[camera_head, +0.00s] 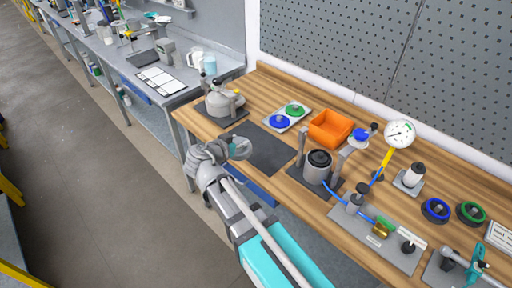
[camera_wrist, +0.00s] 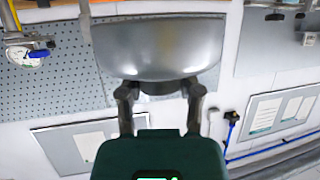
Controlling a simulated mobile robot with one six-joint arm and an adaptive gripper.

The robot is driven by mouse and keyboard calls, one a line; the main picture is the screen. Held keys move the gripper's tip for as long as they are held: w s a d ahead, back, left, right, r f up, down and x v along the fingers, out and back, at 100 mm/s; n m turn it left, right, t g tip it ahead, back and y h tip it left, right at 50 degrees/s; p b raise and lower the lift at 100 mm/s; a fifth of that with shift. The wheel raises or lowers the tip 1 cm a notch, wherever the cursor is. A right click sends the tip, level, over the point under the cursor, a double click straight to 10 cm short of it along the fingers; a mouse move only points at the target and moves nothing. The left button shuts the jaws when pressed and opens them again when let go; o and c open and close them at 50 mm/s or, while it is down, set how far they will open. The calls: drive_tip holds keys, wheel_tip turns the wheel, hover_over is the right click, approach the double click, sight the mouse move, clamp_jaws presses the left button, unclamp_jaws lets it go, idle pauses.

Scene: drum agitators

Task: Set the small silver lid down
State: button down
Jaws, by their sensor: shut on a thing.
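The small silver lid (camera_wrist: 158,45) fills the upper middle of the wrist view, a smooth shiny rounded shape. My gripper (camera_wrist: 160,88) is shut on it, with one finger on each side of its lower part. In the head view my gripper (camera_head: 228,150) is at the left front of the wooden bench, and the lid (camera_head: 240,148) shows at its tip, over or near the dark grey mat (camera_head: 268,152). I cannot tell how high the lid is above the mat.
A silver vessel (camera_head: 220,103) stands on a dark pad behind the gripper. A grey drum (camera_head: 317,168) between posts stands to the right. The mat's right part is clear.

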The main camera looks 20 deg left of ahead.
drive_tip(key=w+d+f+b, duration=0.1)
drive_tip(key=w+d+f, duration=0.1)
drive_tip(key=d, duration=0.4)
drive_tip(key=w+d+f+m+h+b, duration=0.1)
drive_tip(key=w+d+b, duration=0.1)
drive_tip(key=w+d, duration=0.2)
drive_tip(key=d, duration=0.3)
drive_tip(key=shift+w+f, duration=0.3)
drive_tip(key=shift+f, duration=0.1)
drive_tip(key=b, duration=0.9)
hover_over(265, 156)
drive_tip(key=f, duration=0.9)
drive_tip(key=shift+s+d, duration=0.35)
drive_tip(key=shift+s, duration=0.05)
drive_tip(key=shift+w+a+f+b, duration=0.3)
drive_tip(key=shift+f+b, duration=0.35)
drive_tip(key=shift+b, duration=0.15)
drive_tip(key=shift+f+b, duration=1.4)
